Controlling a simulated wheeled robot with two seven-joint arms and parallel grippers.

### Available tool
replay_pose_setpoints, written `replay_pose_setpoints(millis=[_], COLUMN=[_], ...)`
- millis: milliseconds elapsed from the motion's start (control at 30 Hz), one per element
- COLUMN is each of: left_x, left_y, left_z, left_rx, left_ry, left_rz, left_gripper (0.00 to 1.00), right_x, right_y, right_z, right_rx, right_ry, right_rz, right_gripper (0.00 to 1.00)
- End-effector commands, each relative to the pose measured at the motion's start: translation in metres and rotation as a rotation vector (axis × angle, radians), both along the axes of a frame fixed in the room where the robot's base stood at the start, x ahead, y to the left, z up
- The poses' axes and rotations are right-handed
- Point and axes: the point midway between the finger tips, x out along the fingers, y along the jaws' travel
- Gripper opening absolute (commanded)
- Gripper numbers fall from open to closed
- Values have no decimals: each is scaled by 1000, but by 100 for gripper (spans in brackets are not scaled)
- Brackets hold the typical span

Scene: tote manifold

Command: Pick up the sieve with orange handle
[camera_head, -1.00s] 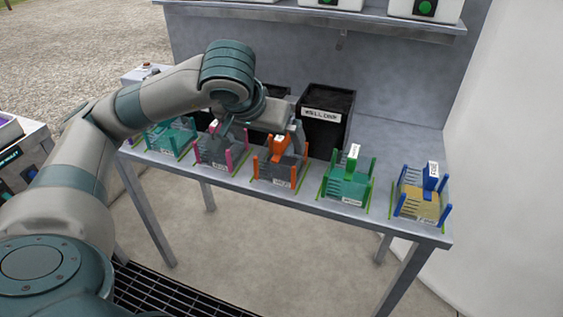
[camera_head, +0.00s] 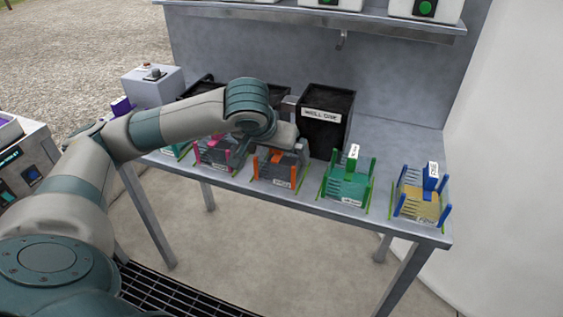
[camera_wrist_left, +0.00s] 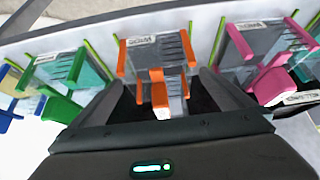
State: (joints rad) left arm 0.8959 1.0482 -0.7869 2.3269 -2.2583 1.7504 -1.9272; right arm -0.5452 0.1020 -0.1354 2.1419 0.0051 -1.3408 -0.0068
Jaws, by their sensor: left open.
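The sieve with the orange handle (camera_head: 278,168) stands on the table in the middle of a row of similar sieves. It has orange end posts, a dark slatted body and a white label. In the left wrist view the sieve (camera_wrist_left: 157,54) is straight ahead, with its upright orange handle (camera_wrist_left: 160,97) between my finger lines. My left gripper (camera_head: 281,147) is open just above and behind it; its fingers (camera_wrist_left: 162,80) stand apart on either side of the handle. Contact cannot be told. My right gripper is not in view.
A pink-handled sieve (camera_head: 213,153) is close on the left and a green one (camera_head: 347,183) on the right. A blue-handled sieve (camera_head: 422,196) stands at the right end. A black labelled bin (camera_head: 325,130) is close behind. The table front (camera_head: 310,204) is clear.

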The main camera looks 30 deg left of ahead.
Motion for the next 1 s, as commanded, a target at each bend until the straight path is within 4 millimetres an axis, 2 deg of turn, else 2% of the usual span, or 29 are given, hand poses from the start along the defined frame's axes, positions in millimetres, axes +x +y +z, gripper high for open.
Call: replay_pose_setpoints(millis=[167, 333, 433, 967, 1000], left_x=[8, 20, 25, 27, 27], left_y=[1, 3, 4, 5, 5], left_z=[-13, -31, -39, -42, -42], left_rx=[-1, -1, -1, 0, 0], left_ry=[4, 4, 3, 0, 0], left_rz=[1, 1, 0, 0, 0], left_gripper=[100, 100, 100, 100, 95], right_x=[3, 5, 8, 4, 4], right_y=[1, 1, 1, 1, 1], right_z=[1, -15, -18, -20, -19], right_rx=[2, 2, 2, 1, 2], right_ry=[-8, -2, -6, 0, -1], right_rz=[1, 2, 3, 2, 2], right_gripper=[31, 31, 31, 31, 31])
